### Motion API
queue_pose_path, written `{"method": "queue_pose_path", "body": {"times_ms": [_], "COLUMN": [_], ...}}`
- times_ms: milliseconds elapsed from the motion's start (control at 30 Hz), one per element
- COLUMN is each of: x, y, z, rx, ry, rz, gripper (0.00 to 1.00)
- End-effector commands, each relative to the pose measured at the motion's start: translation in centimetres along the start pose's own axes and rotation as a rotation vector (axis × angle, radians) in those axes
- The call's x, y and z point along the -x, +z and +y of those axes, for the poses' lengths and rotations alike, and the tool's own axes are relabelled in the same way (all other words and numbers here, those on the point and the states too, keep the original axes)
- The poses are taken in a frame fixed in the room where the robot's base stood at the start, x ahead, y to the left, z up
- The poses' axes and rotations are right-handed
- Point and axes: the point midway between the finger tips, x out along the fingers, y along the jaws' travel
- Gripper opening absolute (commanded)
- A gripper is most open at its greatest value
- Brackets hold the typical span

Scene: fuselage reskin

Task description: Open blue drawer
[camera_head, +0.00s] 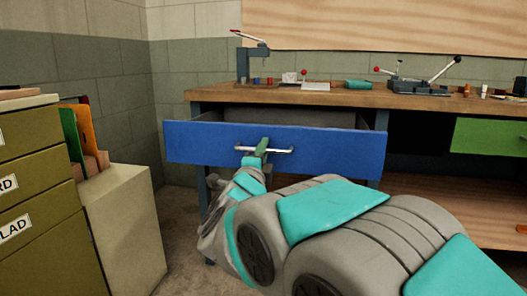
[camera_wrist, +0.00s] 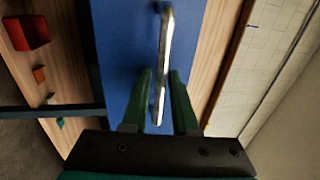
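The blue drawer (camera_head: 330,146) stands pulled out from under the workbench, with its grey inner side showing behind the front panel. Its silver bar handle (camera_head: 282,151) runs across the middle of the front. My gripper (camera_head: 262,146) is at the middle of this handle. The blue drawer front (camera_wrist: 125,50) fills the middle of that view. How deep the drawer is open inside is partly hidden.
A green drawer (camera_head: 485,136) is at the right. An olive filing cabinet (camera_head: 40,180) and a pale box with folders (camera_head: 125,220) stand left. Some floor is clear below the drawer.

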Motion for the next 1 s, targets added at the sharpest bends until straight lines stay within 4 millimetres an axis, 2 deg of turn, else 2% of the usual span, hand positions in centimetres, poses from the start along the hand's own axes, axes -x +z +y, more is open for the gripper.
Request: {"method": "queue_pose_path", "body": {"times_ms": [167,600,800,1000], "x": [1.0,6.8,7.8,7.8], "y": [0.1,0.1,0.1,0.0], "z": [0.0,-0.1,0.0,0.1], "rx": [0.000,-0.001,-0.001,0.000], "ry": [0.001,0.000,0.002,0.001], "rz": [-0.002,-0.002,-0.002,0.000], "gripper": [0.27,0.27,0.27,0.27]}}
